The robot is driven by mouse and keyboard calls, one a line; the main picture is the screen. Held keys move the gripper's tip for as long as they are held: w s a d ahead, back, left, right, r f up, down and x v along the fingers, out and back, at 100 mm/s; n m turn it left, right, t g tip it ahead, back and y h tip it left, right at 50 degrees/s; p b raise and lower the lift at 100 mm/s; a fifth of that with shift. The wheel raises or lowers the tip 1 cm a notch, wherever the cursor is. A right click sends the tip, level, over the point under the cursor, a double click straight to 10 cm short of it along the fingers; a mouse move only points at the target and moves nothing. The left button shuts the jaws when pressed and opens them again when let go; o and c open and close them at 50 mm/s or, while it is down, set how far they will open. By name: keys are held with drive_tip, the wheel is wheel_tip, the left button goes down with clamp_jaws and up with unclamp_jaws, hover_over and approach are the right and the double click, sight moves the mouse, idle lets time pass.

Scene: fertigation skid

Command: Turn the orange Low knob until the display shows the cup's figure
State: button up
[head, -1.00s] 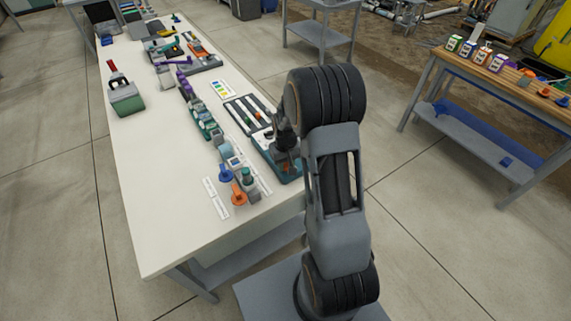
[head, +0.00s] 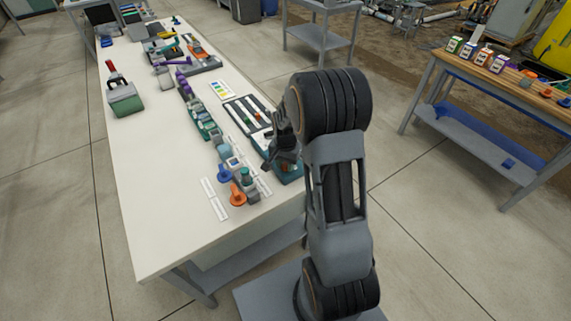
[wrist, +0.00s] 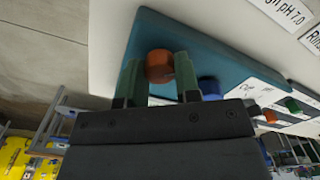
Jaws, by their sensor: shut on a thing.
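The orange knob (wrist: 159,64) sits on a teal panel (wrist: 190,52) in the wrist view. My gripper (wrist: 159,78) is shut on it, with one green finger on each side. In the head view my gripper (head: 283,155) is over the teal unit (head: 291,175) at the table's right edge and hides the knob there. A blue knob (wrist: 209,86) sits beside the gripped one, partly behind my right finger. The display and the cup's figure cannot be read in these frames.
A green knob (wrist: 292,104) and printed white labels (wrist: 284,12) lie to the right in the wrist view. On the white table (head: 150,190), several fittings stand left of the unit, including an orange valve (head: 238,196). The table's front left is clear.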

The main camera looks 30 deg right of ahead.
sight(285, 164)
drive_tip(key=shift+m, duration=0.5)
drive_tip(key=o, duration=0.9)
wheel_tip(285, 164, up, 14)
drive_tip(key=shift+f, duration=0.1)
idle(0.3)
idle(0.4)
